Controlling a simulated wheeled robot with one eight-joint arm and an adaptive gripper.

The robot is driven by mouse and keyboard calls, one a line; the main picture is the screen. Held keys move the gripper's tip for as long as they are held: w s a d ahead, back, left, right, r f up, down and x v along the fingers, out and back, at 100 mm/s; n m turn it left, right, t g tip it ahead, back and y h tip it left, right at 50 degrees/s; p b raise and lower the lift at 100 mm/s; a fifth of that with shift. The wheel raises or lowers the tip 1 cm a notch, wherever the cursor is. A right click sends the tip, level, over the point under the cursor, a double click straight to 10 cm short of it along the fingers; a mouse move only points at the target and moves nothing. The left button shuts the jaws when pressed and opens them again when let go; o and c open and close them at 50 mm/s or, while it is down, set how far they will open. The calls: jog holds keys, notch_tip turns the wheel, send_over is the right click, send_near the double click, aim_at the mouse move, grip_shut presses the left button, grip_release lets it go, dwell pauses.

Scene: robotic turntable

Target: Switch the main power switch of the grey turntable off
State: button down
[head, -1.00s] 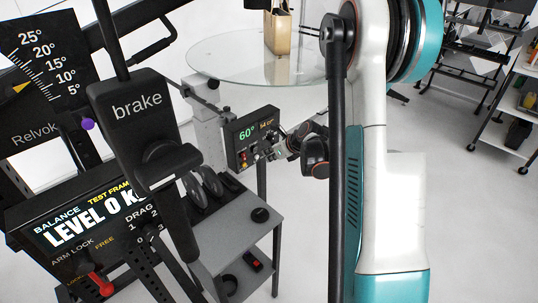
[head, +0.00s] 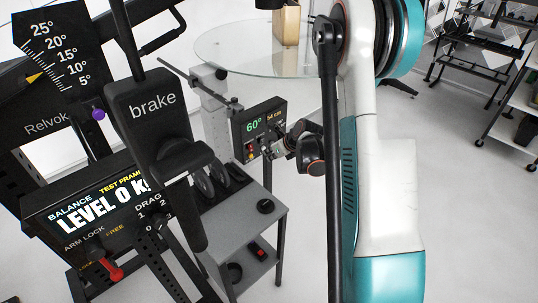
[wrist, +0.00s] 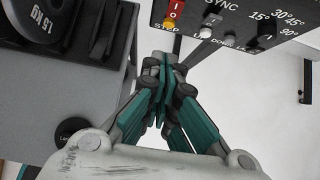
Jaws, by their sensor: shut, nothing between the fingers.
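The grey turntable's black control box (head: 258,128) shows 60° on its display in the head view. Its lower panel also shows at the top right of the wrist view (wrist: 240,28). A red switch (wrist: 175,9) with I and O marks sits at its left end, above a yellow part labelled STEP. The same red switch is tiny in the head view (head: 250,147). I cannot tell which way it is set. My gripper (wrist: 164,62) is shut and empty, its tips just below the panel in the wrist picture; contact cannot be told. In the head view my gripper (head: 268,150) overlaps the panel's lower right.
A grey cart (head: 225,220) stands below, with black weights on top and a small black box with a red part (head: 258,250) on its lower shelf. A glass disc (head: 240,50) is behind. A brake lever (head: 153,105) and a LEVEL panel (head: 100,205) fill the left.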

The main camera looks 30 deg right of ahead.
aim_at(251, 148)
jog(key=w+r+b+x, duration=0.1)
jog(key=w+b+x, duration=0.1)
jog(key=x, duration=0.8)
jog(key=shift+a+r+b, duration=0.15)
jog(key=shift+a+b, duration=0.05)
jog(key=shift+b, duration=0.65)
